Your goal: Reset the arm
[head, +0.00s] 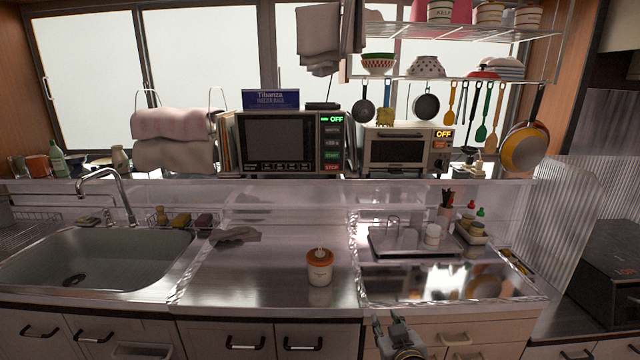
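My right gripper (388,322) shows at the bottom of the head view, just in front of the counter's front edge. Its fingers look spread apart, with nothing visible between them. My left gripper is not in the head view. The task names no object. The nearest loose thing is a white canister with an orange lid (320,267), upright on the steel counter (265,285), up and left of my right gripper and apart from it.
A sink (90,262) with a tap (108,190) is at the left. A grey cloth (235,235) lies on the counter. A tray (412,243) and bottles (470,215) stand at the right. A microwave (280,142) and toaster oven (402,150) stand behind. The middle counter is mostly clear.

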